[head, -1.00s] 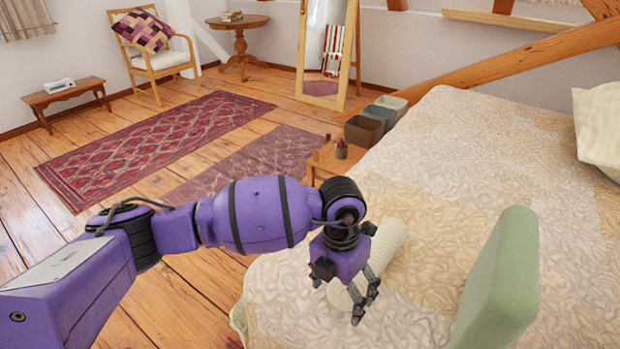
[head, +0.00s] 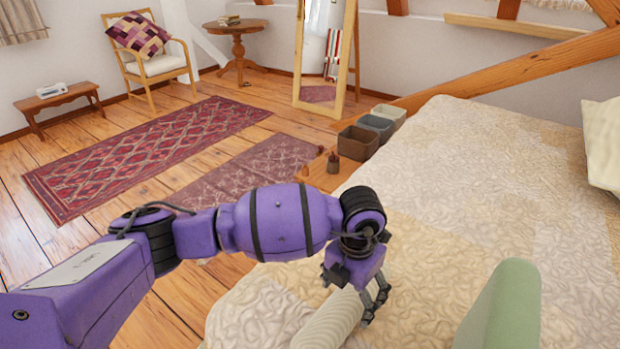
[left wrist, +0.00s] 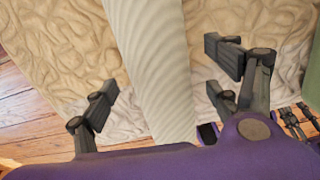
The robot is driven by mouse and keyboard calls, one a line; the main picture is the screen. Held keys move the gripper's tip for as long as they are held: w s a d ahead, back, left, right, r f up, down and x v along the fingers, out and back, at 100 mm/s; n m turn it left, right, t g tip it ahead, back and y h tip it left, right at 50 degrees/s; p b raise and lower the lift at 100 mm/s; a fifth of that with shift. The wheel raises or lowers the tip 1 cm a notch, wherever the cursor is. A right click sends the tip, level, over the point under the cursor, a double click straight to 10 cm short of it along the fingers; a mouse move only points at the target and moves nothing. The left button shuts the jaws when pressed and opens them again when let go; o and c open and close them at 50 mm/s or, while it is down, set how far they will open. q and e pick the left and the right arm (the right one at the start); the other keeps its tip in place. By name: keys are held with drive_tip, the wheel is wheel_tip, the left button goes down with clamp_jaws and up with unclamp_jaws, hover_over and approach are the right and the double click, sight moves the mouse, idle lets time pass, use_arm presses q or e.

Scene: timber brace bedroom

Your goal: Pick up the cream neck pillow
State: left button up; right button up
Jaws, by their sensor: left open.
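The cream neck pillow (head: 331,321) is a ribbed, roll-shaped cushion lying on the near left part of the bed. In the head view my left gripper (head: 374,305) is over it, pointing down, and my arm hides part of it. In the left wrist view the pillow (left wrist: 152,60) runs lengthwise between the spread fingers of my left gripper (left wrist: 160,85). The gripper is open, with bed cover showing between the pillow and the fingers on both sides. How far above the bed the fingertips are, I cannot tell.
A green upright pad (head: 505,305) stands to the right of my gripper. The quilted bed (head: 470,190) is clear beyond it, with a pale pillow (head: 603,145) at the far right.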

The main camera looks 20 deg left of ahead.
use_arm(q)
wheel_tip(320, 180, down, 5)
drive_tip(key=shift+s+a, duration=0.1)
drive_tip(key=c, duration=1.5)
drive_tip(key=shift+r, duration=0.15)
